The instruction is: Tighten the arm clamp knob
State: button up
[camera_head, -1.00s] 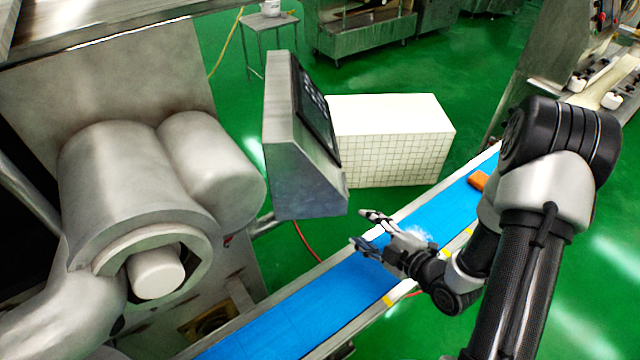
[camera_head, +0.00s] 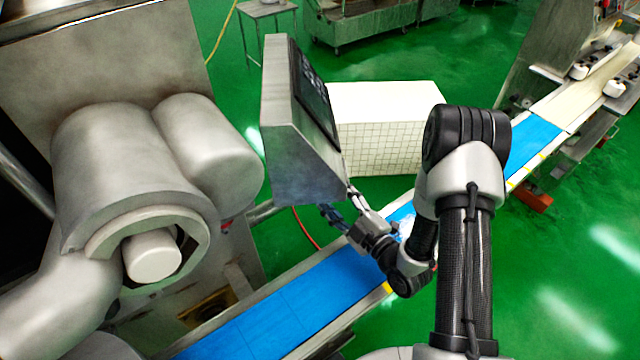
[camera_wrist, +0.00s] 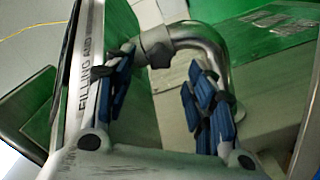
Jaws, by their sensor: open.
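My gripper (camera_head: 339,201) is open, just below the lower right corner of the grey control panel box (camera_head: 298,130) in the head view. In the wrist view my gripper's blue-padded fingers (camera_wrist: 161,62) are spread, with nothing held between them. A bent metal pipe arm (camera_wrist: 205,42) lies just beyond the fingertips, with a grey clamp collar (camera_wrist: 155,46) on it near the left fingertip. Whether the collar touches that finger I cannot tell. No separate knob shows clearly; it may be hidden by the fingers. In the head view the panel hides the clamp.
A blue conveyor belt (camera_head: 290,307) runs under my gripper. A white tiled block (camera_head: 385,115) stands behind the panel. A large metal machine with a rounded housing (camera_head: 125,165) fills the left. Green floor (camera_head: 575,270) is open at right.

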jog(key=b+x, duration=0.1)
jog(key=x, duration=0.6)
jog(key=shift+c, duration=0.5)
jog(key=c, duration=1)
